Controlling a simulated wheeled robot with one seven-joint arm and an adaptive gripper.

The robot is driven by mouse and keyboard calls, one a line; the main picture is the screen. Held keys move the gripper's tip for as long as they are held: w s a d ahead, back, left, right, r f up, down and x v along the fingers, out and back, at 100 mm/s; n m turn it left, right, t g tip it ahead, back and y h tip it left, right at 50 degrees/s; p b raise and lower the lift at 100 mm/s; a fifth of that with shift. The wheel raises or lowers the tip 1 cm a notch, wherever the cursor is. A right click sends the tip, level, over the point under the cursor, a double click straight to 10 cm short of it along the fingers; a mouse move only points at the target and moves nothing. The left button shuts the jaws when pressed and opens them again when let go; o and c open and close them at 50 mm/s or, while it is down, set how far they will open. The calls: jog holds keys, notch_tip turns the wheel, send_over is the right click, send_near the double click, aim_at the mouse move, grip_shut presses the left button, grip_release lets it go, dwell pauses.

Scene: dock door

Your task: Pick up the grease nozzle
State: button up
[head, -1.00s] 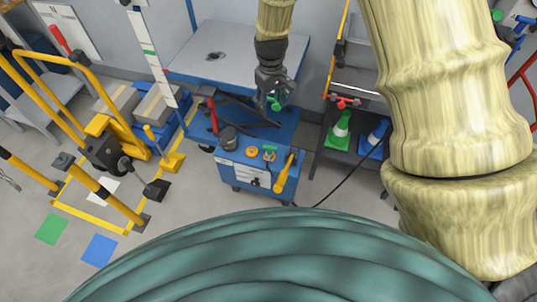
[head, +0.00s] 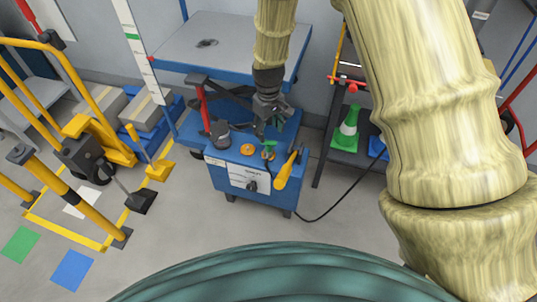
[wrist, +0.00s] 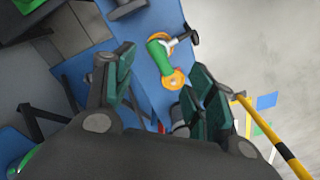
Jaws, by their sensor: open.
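A small green-handled tool with a grey and black head, which looks like the grease nozzle (head: 268,147), stands on top of the blue cart (head: 262,184). In the wrist view the green-handled nozzle (wrist: 159,56) lies beyond and between my fingertips, its dark head toward the upper right. My gripper (head: 270,122) is open and empty, just above and behind the nozzle in the head view. In the wrist view my gripper (wrist: 160,82) has its two green-padded fingers spread apart. No contact with the nozzle shows.
An orange ring (head: 247,150), a dark cup (head: 220,134) and a yellow-handled tool (head: 287,170) are close around the nozzle. A grey-topped lift table (head: 225,45) stands behind the cart. A shelf with a green cone (head: 349,128) is at right. Floor in front is clear.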

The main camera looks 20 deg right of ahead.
aim_at(269, 149)
jog(key=shift+f+b, duration=0.95)
jog(key=shift+f, duration=4.7)
jog(key=shift+c, duration=0.2)
grip_shut()
